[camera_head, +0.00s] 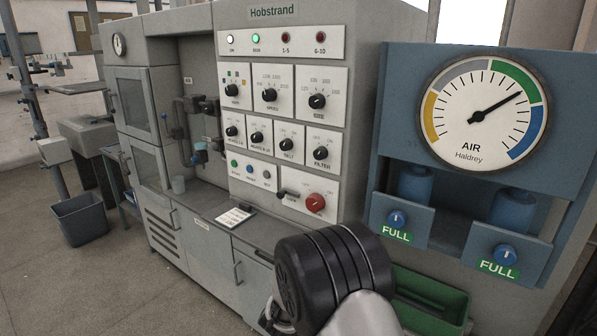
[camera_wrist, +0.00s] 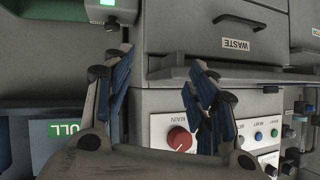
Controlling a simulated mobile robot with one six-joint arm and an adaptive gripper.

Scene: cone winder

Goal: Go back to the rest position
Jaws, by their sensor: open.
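My gripper (camera_wrist: 160,62) shows in the wrist view with its two blue-padded fingers spread apart and nothing between them. It is in front of the grey cone winder, near the red main knob (camera_wrist: 180,138) and the drawer marked WASTE (camera_wrist: 238,32). In the head view my dark arm joint covers the lower middle, and the fingers are hidden there. The winder's control panel (camera_head: 283,95) stands behind and left of my arm.
The air unit with its round gauge (camera_head: 486,109) stands at the right; the needle points into the green. A green bin (camera_head: 430,298) is close beside my arm. A grey bin (camera_head: 80,218) stands on the floor at left. Open floor (camera_head: 90,290) lies at lower left.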

